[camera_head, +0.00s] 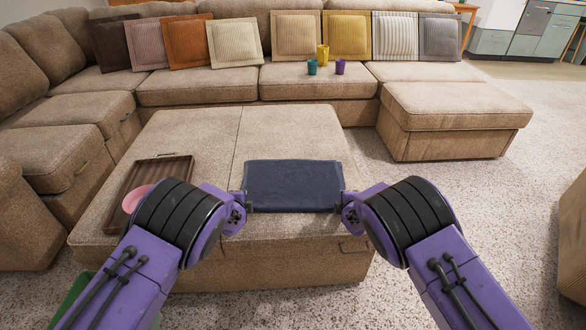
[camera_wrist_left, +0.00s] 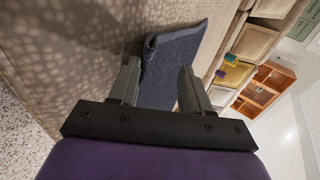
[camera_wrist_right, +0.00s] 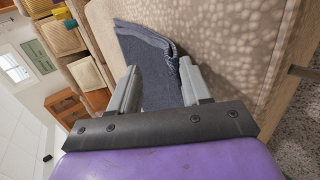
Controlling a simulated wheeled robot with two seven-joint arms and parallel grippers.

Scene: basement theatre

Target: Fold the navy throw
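The navy throw (camera_head: 293,182) lies flat as a neat rectangle on the beige ottoman (camera_head: 190,130), near its front edge. In the right wrist view the throw (camera_wrist_right: 150,65) shows layered edges at its side. My left gripper (camera_head: 248,207) is at the throw's near left corner, and my right gripper (camera_head: 341,207) is at its near right corner. In the left wrist view the fingers stand apart, with the throw (camera_wrist_left: 170,70) showing between and beyond them. The right fingers are also apart, with the throw's corner between them. Whether the fingers touch the cloth cannot be told.
A brown slatted tray (camera_head: 172,172) with a pink dish (camera_head: 136,198) sits on the ottoman's left. Small cups, teal (camera_head: 312,67), yellow (camera_head: 322,54) and purple (camera_head: 340,67), stand on the sofa behind. The ottoman's far half is clear. A green container (camera_head: 78,292) is at lower left.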

